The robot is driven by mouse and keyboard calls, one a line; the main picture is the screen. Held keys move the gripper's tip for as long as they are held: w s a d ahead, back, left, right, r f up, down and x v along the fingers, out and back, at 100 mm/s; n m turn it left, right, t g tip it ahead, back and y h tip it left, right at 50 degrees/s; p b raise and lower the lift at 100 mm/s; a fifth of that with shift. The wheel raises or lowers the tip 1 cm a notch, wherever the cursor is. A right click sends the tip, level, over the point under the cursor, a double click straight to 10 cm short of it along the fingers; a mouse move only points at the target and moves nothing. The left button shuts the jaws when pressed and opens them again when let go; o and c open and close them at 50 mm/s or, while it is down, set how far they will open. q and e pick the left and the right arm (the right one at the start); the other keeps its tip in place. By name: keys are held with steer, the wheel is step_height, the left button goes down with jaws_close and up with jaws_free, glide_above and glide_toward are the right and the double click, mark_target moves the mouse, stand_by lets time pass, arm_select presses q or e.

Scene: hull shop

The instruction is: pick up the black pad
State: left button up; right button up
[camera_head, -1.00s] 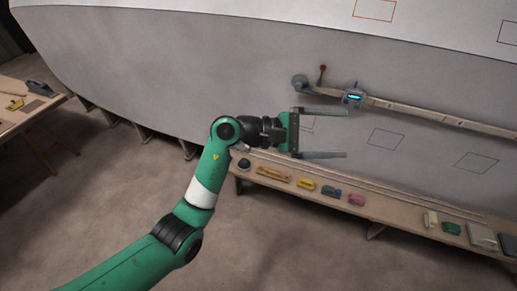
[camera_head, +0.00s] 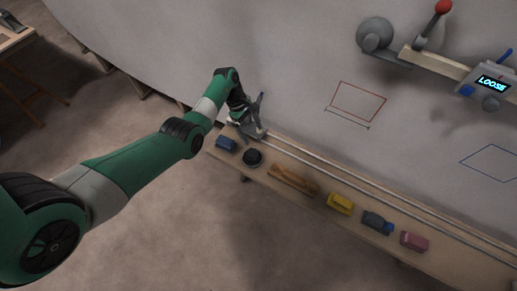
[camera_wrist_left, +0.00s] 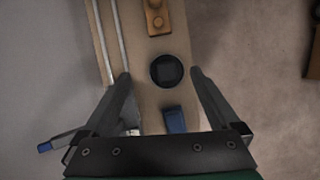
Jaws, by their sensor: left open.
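The black pad (camera_head: 252,157) is a small round dark puck on the wooden bench (camera_head: 268,160), between a blue block and a long wooden piece. In the left wrist view the black pad (camera_wrist_left: 167,70) lies flat, just beyond the fingertips and between their lines. My left gripper (camera_head: 258,115) is over the far left end of the bench, pointing down. It also shows in the left wrist view (camera_wrist_left: 160,76), with its two fingers wide apart and nothing between them at the tips. My right gripper is not in view.
A blue block (camera_head: 226,143) is close beside the pad. A wooden piece (camera_head: 293,179), a yellow block (camera_head: 340,203), a blue-grey item (camera_head: 377,222) and a pink block (camera_head: 414,241) line the bench. Metal rails (camera_head: 345,178) run along its back, before the grey hull (camera_head: 280,60).

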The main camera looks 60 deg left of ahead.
arm_select(q)
steer(key=n+b, duration=0.1)
steer(key=b, duration=0.2)
glide_toward(254, 154)
steer(key=s, duration=0.1)
steer(key=b+x, duration=0.2)
steer(key=x, duration=0.1)
steer(key=b+x, duration=0.1)
steer(key=shift+w+a+f, duration=0.2)
steer(key=shift+a+f, duration=0.05)
steer(key=shift+f, duration=0.25)
steer(key=shift+w+d+f, duration=0.15)
steer(key=shift+f, duration=0.05)
steer(key=b+x, duration=0.4)
steer(key=x, duration=0.1)
steer(key=shift+w+d, duration=0.2)
steer(key=shift+d, duration=0.05)
steer(key=shift+r, duration=0.15)
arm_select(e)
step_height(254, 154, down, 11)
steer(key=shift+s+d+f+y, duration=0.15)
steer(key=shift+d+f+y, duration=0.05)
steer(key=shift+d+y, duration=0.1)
arm_select(q)
steer(key=shift+c, duration=0.6)
steer(key=c, duration=1.3)
